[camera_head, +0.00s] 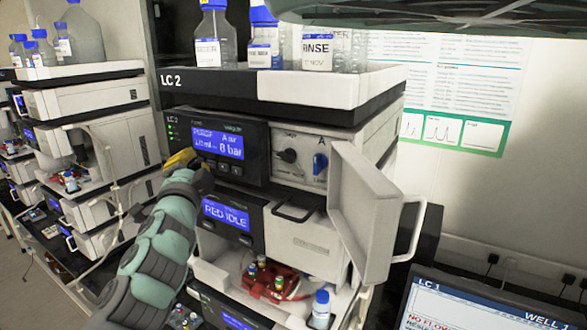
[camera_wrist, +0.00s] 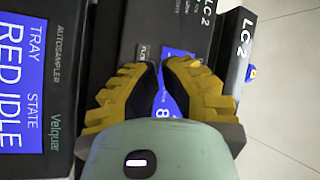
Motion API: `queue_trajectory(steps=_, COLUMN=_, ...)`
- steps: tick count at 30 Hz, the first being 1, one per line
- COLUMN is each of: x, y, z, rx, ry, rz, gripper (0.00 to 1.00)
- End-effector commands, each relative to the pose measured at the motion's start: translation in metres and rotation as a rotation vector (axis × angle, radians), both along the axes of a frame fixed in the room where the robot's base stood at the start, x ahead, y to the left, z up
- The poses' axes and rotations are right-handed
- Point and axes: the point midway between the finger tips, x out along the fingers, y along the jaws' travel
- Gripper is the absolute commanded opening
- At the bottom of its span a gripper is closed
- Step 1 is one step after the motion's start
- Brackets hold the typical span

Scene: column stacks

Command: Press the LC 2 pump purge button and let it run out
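The LC 2 stack (camera_head: 172,82) stands mid-picture. Its pump module (camera_head: 258,160) has a lit blue display (camera_head: 217,143); "8 bar" is legible, the upper line is blurred. A row of small dark buttons (camera_head: 223,168) lies below the display; their labels are unreadable, so I cannot tell which is purge. My gripper (camera_head: 188,160), with yellow fingers, is at the left end of this row and hides part of it. I cannot tell if it touches. In the wrist view my gripper (camera_wrist: 160,66) has its fingertips nearly together, holding nothing, in front of the blue pump display (camera_wrist: 167,105).
The autosampler display (camera_head: 225,215) below reads "RED IDLE". A white door (camera_head: 362,210) stands open at right. Bottles, one marked RINSE (camera_head: 317,48), stand in the top tray. A red vial rack (camera_head: 277,280) and an LC 1 monitor (camera_head: 480,305) are lower. More stacks stand left.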

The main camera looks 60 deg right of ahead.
Motion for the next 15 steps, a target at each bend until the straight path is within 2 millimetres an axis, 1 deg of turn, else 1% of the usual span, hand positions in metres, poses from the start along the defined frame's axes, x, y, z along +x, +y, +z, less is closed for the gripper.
queue_trajectory(steps=3, x=0.0007, y=0.0058, z=0.0003, rx=0.000, ry=0.001, rz=0.003, gripper=0.00)
queue_trajectory(steps=12, x=0.0005, y=0.0068, z=0.0003, rx=0.000, ry=0.000, rz=0.004, gripper=0.00)
queue_trajectory(steps=15, x=0.0008, y=0.0125, z=0.0008, rx=0.001, ry=0.000, rz=0.006, gripper=0.00)
